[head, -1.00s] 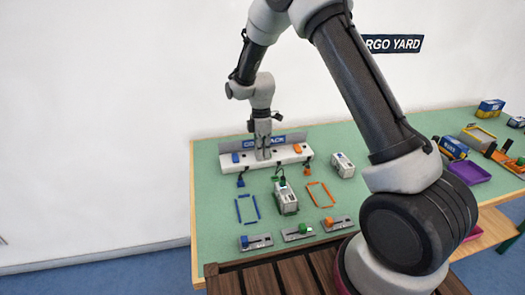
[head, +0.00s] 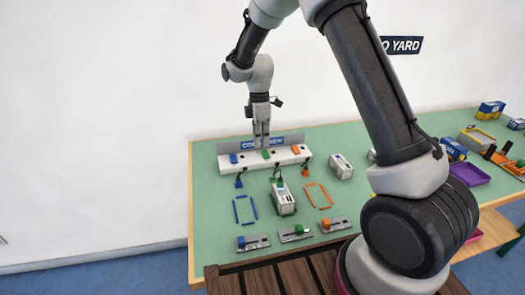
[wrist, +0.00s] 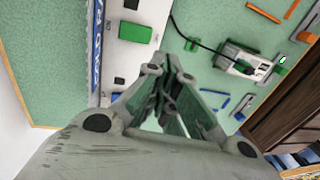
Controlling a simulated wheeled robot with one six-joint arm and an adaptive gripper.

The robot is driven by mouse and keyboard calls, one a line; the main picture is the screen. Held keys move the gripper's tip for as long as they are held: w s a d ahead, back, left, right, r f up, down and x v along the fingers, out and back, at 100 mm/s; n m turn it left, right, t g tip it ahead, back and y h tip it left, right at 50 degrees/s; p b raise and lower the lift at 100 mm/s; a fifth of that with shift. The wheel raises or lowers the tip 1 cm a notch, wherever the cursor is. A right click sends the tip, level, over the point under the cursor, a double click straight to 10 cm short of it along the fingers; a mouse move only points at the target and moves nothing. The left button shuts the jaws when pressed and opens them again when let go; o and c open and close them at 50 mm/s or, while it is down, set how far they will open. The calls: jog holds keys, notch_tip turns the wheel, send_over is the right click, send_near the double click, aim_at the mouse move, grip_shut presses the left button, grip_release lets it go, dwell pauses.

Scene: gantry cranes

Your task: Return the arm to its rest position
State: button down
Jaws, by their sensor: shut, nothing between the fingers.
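My gripper (head: 261,146) points down, shut and empty, just above the middle of a white console (head: 228,168) at the back of the green table. The console carries a blue block (head: 233,158), a green block (head: 266,154) and an orange block (head: 295,149). In the wrist view my shut fingers (wrist: 172,68) stand beside the green block (wrist: 135,33), apart from it in the picture. My arm reaches from the right over the table and bends down to the gripper.
A grey container (head: 283,202) with a cable stands between blue (head: 245,210) and orange (head: 319,195) outlines. Another container (head: 341,166) stands to their right. Several sliders line the front edge, including a blue one (head: 252,243). A purple tray (head: 468,174) lies right.

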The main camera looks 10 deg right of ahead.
notch_tip(320, 180, up, 8)
jog(key=s+f, duration=0.1)
jog(key=s+d+r+m+t, duration=0.2)
jog(key=s+d+r+m, duration=0.3)
jog(key=s, duration=0.5)
jog(key=s+d+r+m+t, duration=0.2)
jog(key=s+d+r+m, duration=0.4)
jog(key=s, duration=0.4)
jog(key=s+d+r+m+t, duration=0.2)
jog(key=s+d+r+m, duration=0.3)
jog(key=s, duration=0.5)
jog(key=shift+s+d+r+m, duration=0.4)
jog(key=shift+d+m, duration=0.6)
